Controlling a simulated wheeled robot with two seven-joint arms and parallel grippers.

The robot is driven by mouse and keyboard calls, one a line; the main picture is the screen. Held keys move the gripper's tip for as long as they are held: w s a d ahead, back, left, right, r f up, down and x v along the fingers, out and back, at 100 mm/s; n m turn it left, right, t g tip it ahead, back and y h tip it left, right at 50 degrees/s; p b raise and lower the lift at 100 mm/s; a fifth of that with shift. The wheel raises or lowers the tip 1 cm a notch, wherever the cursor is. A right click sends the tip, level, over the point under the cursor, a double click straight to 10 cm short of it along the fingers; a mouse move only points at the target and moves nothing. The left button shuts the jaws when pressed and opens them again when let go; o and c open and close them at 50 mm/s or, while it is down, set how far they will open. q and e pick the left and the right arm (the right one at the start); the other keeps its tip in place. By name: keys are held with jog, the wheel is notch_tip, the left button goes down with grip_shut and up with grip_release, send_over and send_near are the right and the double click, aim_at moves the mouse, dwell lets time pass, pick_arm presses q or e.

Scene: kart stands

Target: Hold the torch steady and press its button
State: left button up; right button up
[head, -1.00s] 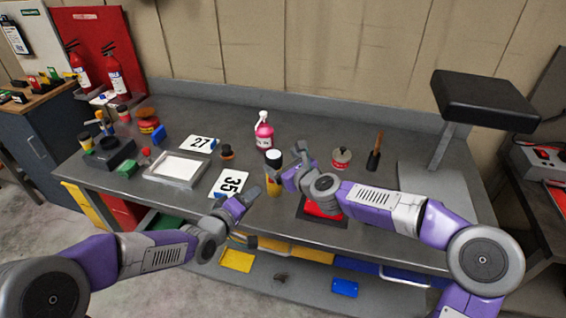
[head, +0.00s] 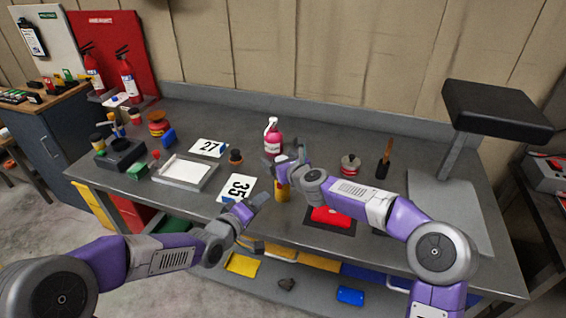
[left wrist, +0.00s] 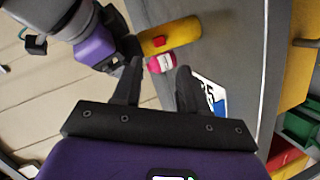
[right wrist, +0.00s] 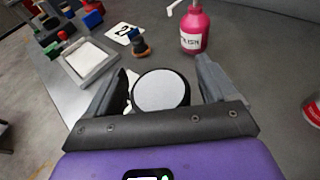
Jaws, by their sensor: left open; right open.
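The torch stands upright near the front of the bench; its yellow body (head: 282,193) shows below my right gripper (head: 279,168) in the head view. The right wrist view shows its round pale lens and dark rim (right wrist: 162,91) between the parted fingers of my right gripper (right wrist: 161,68). My right gripper is open around the torch head, which it mostly hides in the head view. The left wrist view shows the yellow body with the red button (left wrist: 158,41) beyond the fingertips. My left gripper (head: 261,202) is open and empty, left of the torch and apart from it.
A pink spray bottle (head: 273,138) stands behind the torch. A number 35 card (head: 236,187) and a grey tray (head: 208,177) lie to the left. A red item on a dark mat (head: 330,216) lies to the right, below my right arm.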

jog(key=c, duration=1.1)
pick_arm(q)
jog(key=shift+c, duration=0.4)
pick_arm(e)
jog(key=shift+c, duration=0.6)
pick_arm(q)
grip_shut()
jog(key=shift+d+r, duration=0.1)
